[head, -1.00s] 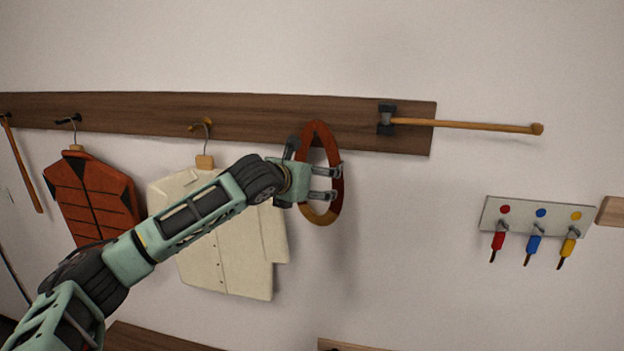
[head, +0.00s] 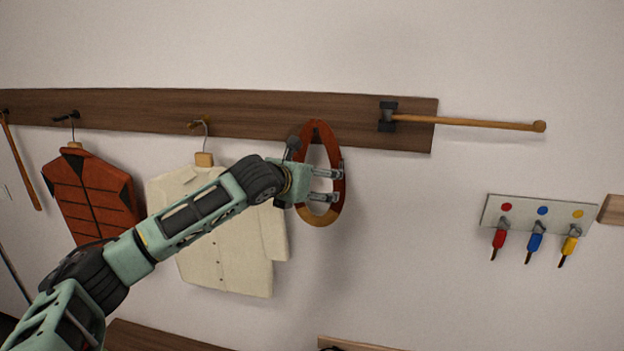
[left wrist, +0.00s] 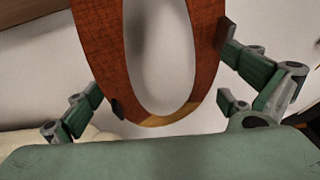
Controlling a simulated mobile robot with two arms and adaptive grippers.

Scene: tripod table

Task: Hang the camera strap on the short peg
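The camera strap (head: 335,150) is a red-brown loop with a tan lower end. It hangs upright in front of the board's lower edge, near its right part. My left gripper (head: 336,185) is at the strap's middle and lower half, its fingers apart. In the left wrist view the strap (left wrist: 205,50) lies between the spread fingers (left wrist: 172,72), one fingertip close to each side; I cannot tell whether they touch it. What the strap's top rests on is not visible, and I cannot make out a short peg there. My right gripper is out of view.
The wooden board (head: 270,115) runs along the wall. A red vest (head: 90,195) and a cream shirt (head: 225,250) hang left of the strap. A wooden rod (head: 470,122) extends right from a black bracket (head: 388,117). A small rack (head: 525,212) holds coloured tools.

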